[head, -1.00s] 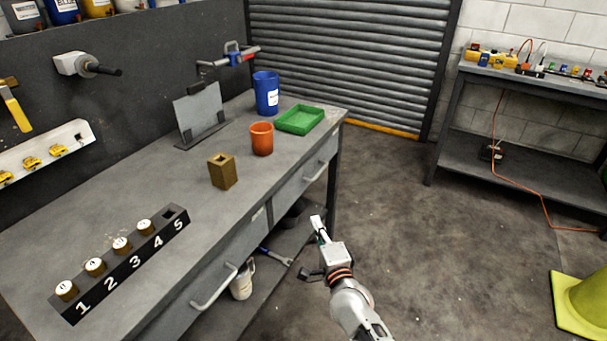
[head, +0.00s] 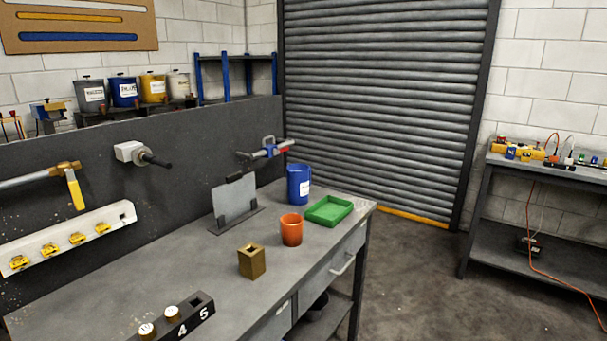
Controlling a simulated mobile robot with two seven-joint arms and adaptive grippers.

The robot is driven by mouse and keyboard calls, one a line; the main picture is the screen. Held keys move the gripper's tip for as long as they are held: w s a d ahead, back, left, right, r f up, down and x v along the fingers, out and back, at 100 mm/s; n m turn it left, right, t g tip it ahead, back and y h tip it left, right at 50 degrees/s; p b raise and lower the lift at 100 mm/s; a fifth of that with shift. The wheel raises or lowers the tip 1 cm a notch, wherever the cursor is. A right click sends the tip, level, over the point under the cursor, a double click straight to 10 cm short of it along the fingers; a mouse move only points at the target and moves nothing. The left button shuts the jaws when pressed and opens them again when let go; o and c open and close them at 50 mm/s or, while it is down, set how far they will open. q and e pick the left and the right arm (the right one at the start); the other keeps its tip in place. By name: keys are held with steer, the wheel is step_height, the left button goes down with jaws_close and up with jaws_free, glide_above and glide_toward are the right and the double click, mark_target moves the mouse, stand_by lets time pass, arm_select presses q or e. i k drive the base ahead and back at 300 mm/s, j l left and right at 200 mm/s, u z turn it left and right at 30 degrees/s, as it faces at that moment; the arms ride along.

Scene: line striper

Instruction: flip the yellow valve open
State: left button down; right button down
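The yellow valve lever (head: 75,190) hangs down from a brass valve body (head: 65,168) at the left of the head view. The body sits at the end of a grey pipe (head: 22,180) that comes in from the left edge, in front of the dark back panel. The lever points nearly straight down, across the line of the pipe. Neither of my grippers shows in this view, so their distance from the valve cannot be seen.
Below the valve, a white rack (head: 70,235) holds several yellow pieces. The workbench (head: 215,290) carries a brown block (head: 252,262), an orange cup (head: 291,230), a blue container (head: 299,184) and a green tray (head: 328,211). A grey knob fitting (head: 140,153) sticks out right of the valve.

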mark_target(73, 185)
steer(key=u, duration=1.25)
